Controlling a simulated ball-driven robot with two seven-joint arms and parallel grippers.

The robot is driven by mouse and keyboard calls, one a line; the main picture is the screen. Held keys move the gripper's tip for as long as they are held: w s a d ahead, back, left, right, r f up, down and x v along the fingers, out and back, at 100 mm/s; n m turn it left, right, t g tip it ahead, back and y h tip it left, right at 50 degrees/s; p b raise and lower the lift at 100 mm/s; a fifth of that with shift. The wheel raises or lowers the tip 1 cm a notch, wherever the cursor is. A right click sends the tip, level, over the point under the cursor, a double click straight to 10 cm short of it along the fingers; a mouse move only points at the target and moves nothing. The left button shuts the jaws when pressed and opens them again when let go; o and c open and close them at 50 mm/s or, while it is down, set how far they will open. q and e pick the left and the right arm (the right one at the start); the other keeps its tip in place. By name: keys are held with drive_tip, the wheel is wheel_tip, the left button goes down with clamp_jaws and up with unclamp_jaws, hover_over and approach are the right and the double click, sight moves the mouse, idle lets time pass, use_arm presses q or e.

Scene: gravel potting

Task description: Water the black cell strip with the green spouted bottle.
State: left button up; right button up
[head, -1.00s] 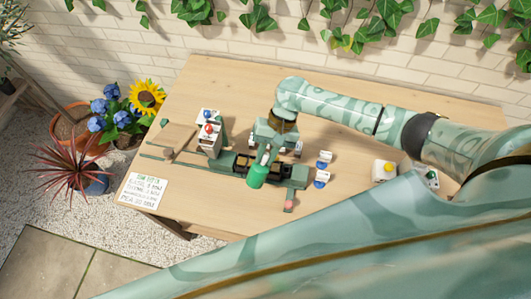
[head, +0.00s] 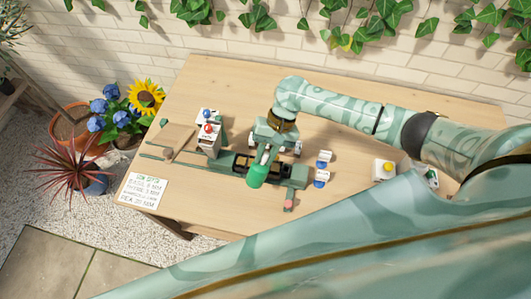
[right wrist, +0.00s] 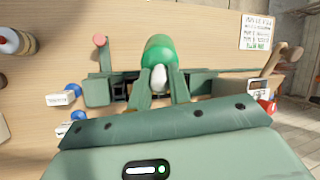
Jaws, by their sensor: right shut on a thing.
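The green bottle (head: 257,176) hangs over the green rail on the table. In the right wrist view, its rounded green end (right wrist: 160,50) and a white part (right wrist: 160,79) show between my fingers. My right gripper (head: 265,154) is shut on the bottle; it also shows in the right wrist view (right wrist: 160,90). The black cell strip (head: 244,165) lies in the green rail beneath and beside the bottle, partly covered by it and the gripper. I cannot tell whether water is coming out. My left gripper is not in view.
A white box with a red knob (head: 208,138) stands left of the strip. Small white-and-blue items (head: 321,178) lie to the right, and a yellow-topped white box (head: 384,171) further right. A written card (head: 144,191) lies at the front left. The table's back area is clear.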

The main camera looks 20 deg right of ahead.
drive_tip(key=shift+r, duration=0.1)
drive_tip(key=shift+a+r+h+p, duration=0.15)
drive_tip(key=shift+r+h+p, duration=0.15)
drive_tip(key=shift+r+p, duration=0.1)
drive_tip(key=a+r+n+h+p, duration=0.1)
drive_tip(key=n+p, duration=0.1)
drive_tip(key=s+a+r+n+t+h+p, duration=0.1)
drive_tip(key=a+n+p, duration=0.1)
drive_tip(key=p, duration=0.1)
drive_tip(key=s+a+r+n+t+h+p, duration=0.1)
drive_tip(key=n+h+p, duration=0.1)
drive_tip(key=p, duration=0.1)
drive_tip(key=shift+s+a+r, duration=0.15)
drive_tip(key=shift+a+r, duration=0.05)
drive_tip(key=shift+a, duration=0.05)
drive_tip(key=shift+d, duration=0.1)
